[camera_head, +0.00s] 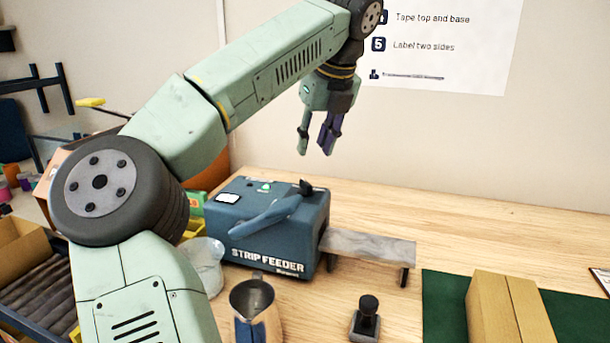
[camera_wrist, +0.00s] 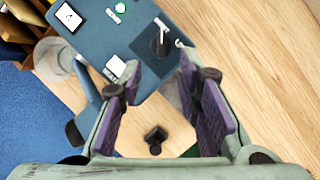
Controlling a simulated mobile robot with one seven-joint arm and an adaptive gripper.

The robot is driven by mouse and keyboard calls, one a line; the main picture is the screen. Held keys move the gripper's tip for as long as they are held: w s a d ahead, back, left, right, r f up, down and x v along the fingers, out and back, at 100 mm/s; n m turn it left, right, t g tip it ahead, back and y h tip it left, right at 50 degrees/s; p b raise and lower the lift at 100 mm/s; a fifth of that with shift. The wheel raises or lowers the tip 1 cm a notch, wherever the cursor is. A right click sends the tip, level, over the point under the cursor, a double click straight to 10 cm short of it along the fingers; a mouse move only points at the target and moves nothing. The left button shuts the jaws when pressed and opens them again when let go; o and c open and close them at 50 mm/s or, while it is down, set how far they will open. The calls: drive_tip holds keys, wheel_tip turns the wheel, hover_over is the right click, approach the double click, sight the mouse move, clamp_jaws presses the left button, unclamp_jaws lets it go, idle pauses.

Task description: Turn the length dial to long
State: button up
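The strip feeder (camera_head: 265,222) is a blue box on the wooden bench, with a blue lever across its front. Its dial (camera_head: 305,187) is a small black knob at the top right corner. In the wrist view the dial (camera_wrist: 159,44) sits on a dark plate with a white pointer bar aimed toward the top of the picture. White markings beside it are too small to read. My gripper (camera_head: 314,150) is open and empty above the feeder, fingers downward and apart from the dial. In the wrist view the dial lies just beyond the fingertips (camera_wrist: 157,72), between their lines.
A grey outfeed plate (camera_head: 368,246) extends right from the feeder. A metal jug (camera_head: 256,312), a clear tub (camera_head: 205,264) and a black stamp (camera_head: 366,316) stand in front. A carton (camera_head: 508,312) lies on a green mat (camera_head: 444,300). The bench behind is clear.

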sight(306, 182)
drive_tip(key=p+x, duration=0.1)
drive_tip(key=x, duration=0.9)
drive_tip(key=shift+d+f+p, duration=0.1)
drive_tip(key=shift+d+p, duration=0.1)
drive_tip(key=shift+p, duration=0.15)
drive_tip(key=shift+c, duration=0.3)
clamp_jaws()
